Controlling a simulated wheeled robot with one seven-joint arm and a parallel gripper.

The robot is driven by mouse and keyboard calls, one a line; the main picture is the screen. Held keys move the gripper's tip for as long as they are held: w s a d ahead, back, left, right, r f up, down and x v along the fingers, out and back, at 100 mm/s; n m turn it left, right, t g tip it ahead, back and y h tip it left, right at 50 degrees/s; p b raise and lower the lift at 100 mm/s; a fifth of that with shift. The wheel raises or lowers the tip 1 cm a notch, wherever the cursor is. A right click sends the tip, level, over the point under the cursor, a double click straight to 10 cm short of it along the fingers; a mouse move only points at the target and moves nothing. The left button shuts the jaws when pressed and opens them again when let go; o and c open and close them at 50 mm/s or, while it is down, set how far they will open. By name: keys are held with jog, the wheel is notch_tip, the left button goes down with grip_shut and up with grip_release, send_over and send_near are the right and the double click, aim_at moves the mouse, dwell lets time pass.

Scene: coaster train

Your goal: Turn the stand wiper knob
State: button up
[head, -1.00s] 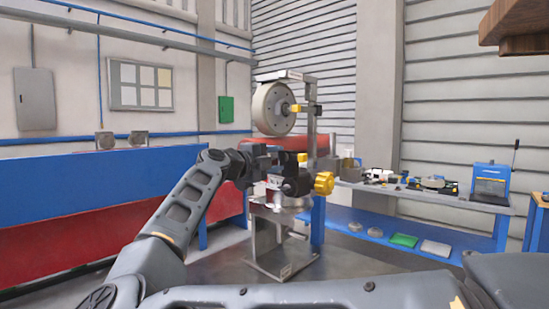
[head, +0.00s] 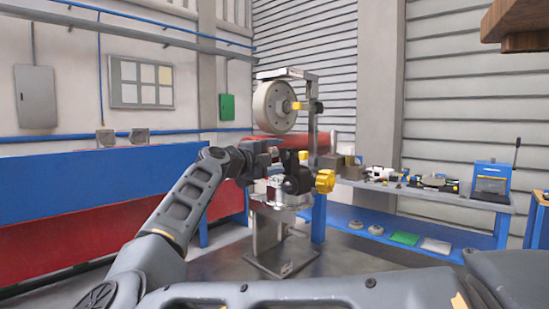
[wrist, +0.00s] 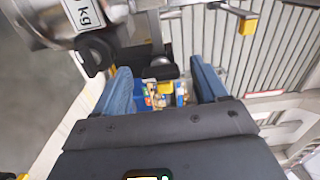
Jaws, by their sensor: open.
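A metal stand (head: 313,130) carries a large pale wheel (head: 273,107) at its top. A small yellow-tipped part (head: 303,106) sits beside the wheel. Lower down, a yellow lobed knob (head: 325,181) sticks out to the right of a dark round part (head: 297,179). I cannot tell for sure which of these is the wiper knob. My gripper (head: 274,158) is at the stand's left side, left of the lobed knob. In the wrist view my gripper (wrist: 163,84) is open, its two blue-grey fingers apart. A dark part (wrist: 160,69) of the stand shows beyond the gap; contact is not visible.
A grey cylinder with a "kg" label (wrist: 87,17) is close by at the wrist view's upper left. A blue-framed bench (head: 418,196) with tools stands behind to the right. A blue and red barrier (head: 90,210) is at left. Floor shows around the stand's base (head: 281,258).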

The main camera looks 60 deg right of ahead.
jog(key=v, duration=0.7)
jog(key=shift+a+b, duration=0.4)
jog(key=shift+w, duration=0.1)
